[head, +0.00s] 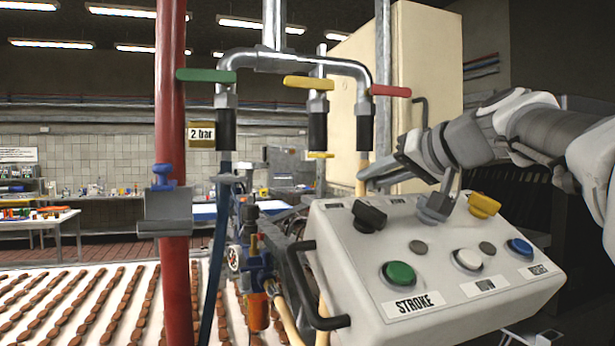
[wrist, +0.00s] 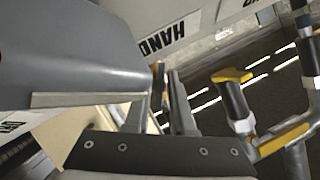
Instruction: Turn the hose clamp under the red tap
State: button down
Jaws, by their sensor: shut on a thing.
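The red tap (head: 390,91) is at the right end of the steel pipe, its handle level. Below it hangs a black sleeve (head: 364,130), with a beige hose (head: 362,165) coming out of its lower end. My gripper (head: 366,179) reaches in from the right, its tips at this hose just below the sleeve. It is shut on the hose clamp there, which the fingers mostly hide. In the wrist view a small orange-brown piece (wrist: 158,76) shows at the fingers (wrist: 165,98); its outline is unclear.
The yellow tap (head: 308,83), with a yellow clamp (head: 320,155) under its sleeve, and the green tap (head: 206,75) are to the left. A control box (head: 345,245) with knobs and buttons stands close below my arm. A cream cabinet (head: 430,50) stands behind.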

jog(key=shift+m+y+b, duration=0.8)
jog(key=shift+m, duration=0.3)
jog(key=shift+m+y+b, duration=0.45)
jog(key=shift+m+y, duration=0.15)
jog(key=shift+m, duration=0.3)
jog(key=c, duration=1)
grip_release()
jog(key=shift+o, duration=0.2)
